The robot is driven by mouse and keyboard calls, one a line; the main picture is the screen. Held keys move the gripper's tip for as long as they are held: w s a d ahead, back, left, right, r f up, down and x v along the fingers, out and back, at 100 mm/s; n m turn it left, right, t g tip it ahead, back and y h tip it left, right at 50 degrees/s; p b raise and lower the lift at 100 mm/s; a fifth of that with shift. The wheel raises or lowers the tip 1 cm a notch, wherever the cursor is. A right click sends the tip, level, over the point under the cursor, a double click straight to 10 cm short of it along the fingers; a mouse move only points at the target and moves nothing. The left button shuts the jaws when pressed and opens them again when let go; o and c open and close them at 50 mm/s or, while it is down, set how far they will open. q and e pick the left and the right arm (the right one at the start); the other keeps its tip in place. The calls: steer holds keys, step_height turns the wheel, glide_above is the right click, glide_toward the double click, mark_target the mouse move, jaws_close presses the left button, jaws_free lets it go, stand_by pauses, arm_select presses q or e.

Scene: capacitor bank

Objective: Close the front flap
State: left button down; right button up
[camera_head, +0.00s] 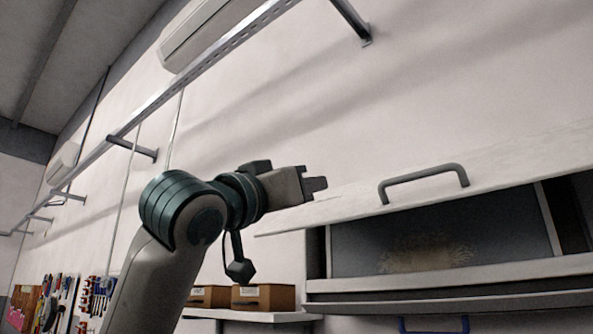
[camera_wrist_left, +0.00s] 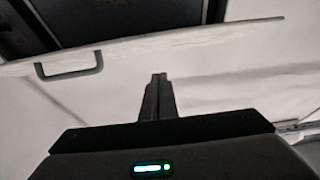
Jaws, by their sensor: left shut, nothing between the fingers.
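The front flap (camera_head: 335,208) is a pale panel with a dark grey bar handle (camera_head: 424,176). It stands open, raised and tilted outward above the dark opening of the cabinet (camera_head: 440,281). My left gripper (camera_head: 318,189) is shut and empty, just left of the flap, near its left end. In the left wrist view the shut fingers (camera_wrist_left: 160,79) point toward the flap (camera_wrist_left: 190,38), and the handle (camera_wrist_left: 68,72) lies to their left. I cannot tell whether the fingertips touch the flap. My right gripper is not in view.
Cardboard boxes (camera_head: 263,297) sit on a shelf left of the cabinet. Tools (camera_head: 97,296) hang on the wall at the lower left. A metal rail (camera_head: 190,75) runs along the upper wall.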

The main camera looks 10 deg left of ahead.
arm_select(q)
steer(key=f, duration=0.1)
steer(key=w+d+f+p, duration=0.1)
steer(key=w+f+p, duration=0.1)
steer(key=shift+w+d, duration=0.15)
steer(key=shift+d, duration=0.15)
steer(key=shift+f, duration=0.15)
